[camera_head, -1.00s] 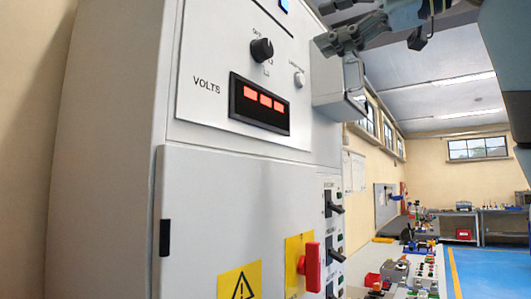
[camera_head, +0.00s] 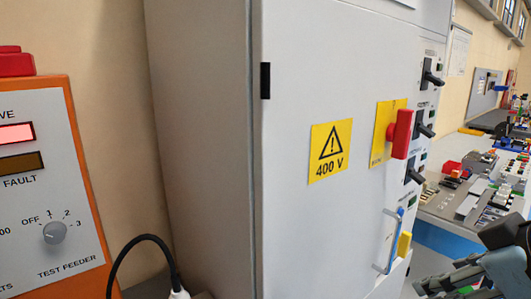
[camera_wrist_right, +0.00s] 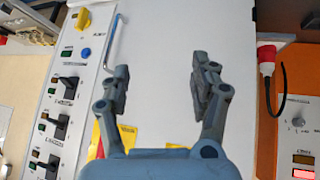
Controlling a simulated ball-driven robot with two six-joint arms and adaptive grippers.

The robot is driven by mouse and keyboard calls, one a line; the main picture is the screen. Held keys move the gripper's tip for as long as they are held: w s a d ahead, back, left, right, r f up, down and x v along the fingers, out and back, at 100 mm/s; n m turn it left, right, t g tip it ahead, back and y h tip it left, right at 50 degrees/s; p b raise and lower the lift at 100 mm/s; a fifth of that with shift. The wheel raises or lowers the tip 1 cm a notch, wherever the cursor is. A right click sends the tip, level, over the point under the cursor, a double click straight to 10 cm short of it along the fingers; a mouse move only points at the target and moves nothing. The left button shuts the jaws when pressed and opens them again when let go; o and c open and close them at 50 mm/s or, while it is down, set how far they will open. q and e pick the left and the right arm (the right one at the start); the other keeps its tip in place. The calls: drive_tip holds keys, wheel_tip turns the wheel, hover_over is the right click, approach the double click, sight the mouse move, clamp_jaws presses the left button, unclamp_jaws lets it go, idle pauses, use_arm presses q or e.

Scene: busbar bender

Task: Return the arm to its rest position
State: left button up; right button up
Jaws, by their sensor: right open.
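My right gripper (camera_head: 452,281) shows at the bottom right corner of the head view, partly cut off by the frame edge. In the right wrist view its two fingers (camera_wrist_right: 160,85) are spread apart with nothing between them. They stand in front of the grey cabinet door (camera_wrist_right: 160,45), apparently clear of it; that view appears upside down. In the head view the gripper is low and right of the cabinet door (camera_head: 330,60). My left gripper is not in view.
The cabinet carries a red rotary handle (camera_head: 400,133), black switches (camera_head: 424,124) and a blue-and-metal door handle (camera_head: 390,240). An orange test feeder (camera_head: 52,190) with a black cable (camera_head: 140,243) stands left. A cluttered bench (camera_head: 470,200) lies right.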

drive_tip(key=s+d+f+m+g+h, duration=0.1)
drive_tip(key=s+f+m+g, duration=0.1)
drive_tip(key=s+f, duration=0.45)
drive_tip(key=s+d+f+m+g+h, duration=0.1)
drive_tip(key=s+f+m+g, duration=0.15)
drive_tip(key=s, duration=0.75)
drive_tip(key=s+d+f+b, duration=0.15)
drive_tip(key=f+b, duration=0.45)
drive_tip(key=f, duration=1.4)
drive_tip(key=s+d+f+b, duration=0.15)
drive_tip(key=f+b, duration=0.35)
drive_tip(key=f, duration=1.5)
drive_tip(key=s+f+g+b, duration=0.1)
drive_tip(key=s+f+b, duration=0.3)
drive_tip(key=s+f, duration=0.4)
drive_tip(key=s+d+f+g+b, duration=0.1)
drive_tip(key=s+f+b, duration=0.3)
drive_tip(key=s+f, duration=0.5)
wheel_tip(320, 180, down, 6)
drive_tip(key=shift+r+m, duration=0.1)
drive_tip(key=shift+m, duration=0.35)
